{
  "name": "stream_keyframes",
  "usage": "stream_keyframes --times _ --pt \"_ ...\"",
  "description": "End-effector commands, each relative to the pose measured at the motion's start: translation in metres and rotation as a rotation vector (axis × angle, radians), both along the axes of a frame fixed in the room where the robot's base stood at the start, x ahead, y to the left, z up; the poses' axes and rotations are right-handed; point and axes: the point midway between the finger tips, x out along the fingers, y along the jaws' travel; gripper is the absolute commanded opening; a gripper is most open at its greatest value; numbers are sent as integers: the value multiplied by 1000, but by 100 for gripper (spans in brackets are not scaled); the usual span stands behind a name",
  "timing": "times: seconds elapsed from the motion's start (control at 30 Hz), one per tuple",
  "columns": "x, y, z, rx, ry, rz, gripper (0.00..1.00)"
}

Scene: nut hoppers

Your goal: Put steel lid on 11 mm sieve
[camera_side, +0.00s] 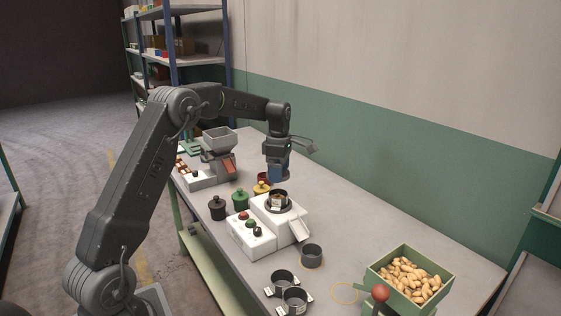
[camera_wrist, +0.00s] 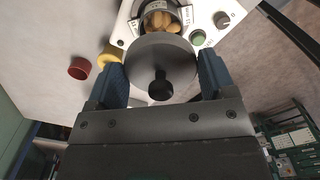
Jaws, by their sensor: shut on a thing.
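The steel lid (camera_wrist: 165,50) is a grey disc with a black knob (camera_wrist: 160,86). It lies between the two blue fingers of my gripper (camera_wrist: 162,66), which is shut on it. In the side view my gripper (camera_side: 278,174) is above the back of the white machine; I cannot make out the lid there. A metal sieve (camera_side: 285,197) sits on the machine, below the gripper. In the wrist view this sieve (camera_wrist: 186,14) holds tan nuts and is partly hidden by the lid. Lid and sieve look apart. I cannot read the sieve's size on its label.
The white machine (camera_side: 247,238) has buttons and a chute. Three more sieves (camera_side: 311,256) (camera_side: 283,282) (camera_side: 294,300) stand on the table. Black (camera_side: 217,208), green (camera_side: 240,200) and yellow (camera_side: 261,188) knobbed pieces stand left of it. A green nut bin (camera_side: 377,268) is front right.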

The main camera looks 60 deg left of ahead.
Motion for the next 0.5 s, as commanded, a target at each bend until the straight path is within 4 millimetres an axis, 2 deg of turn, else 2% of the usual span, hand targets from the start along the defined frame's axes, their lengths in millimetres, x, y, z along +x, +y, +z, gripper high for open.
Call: stream_keyframes --times 0.5 --pt "0 0 -41 1 -1 0 53"
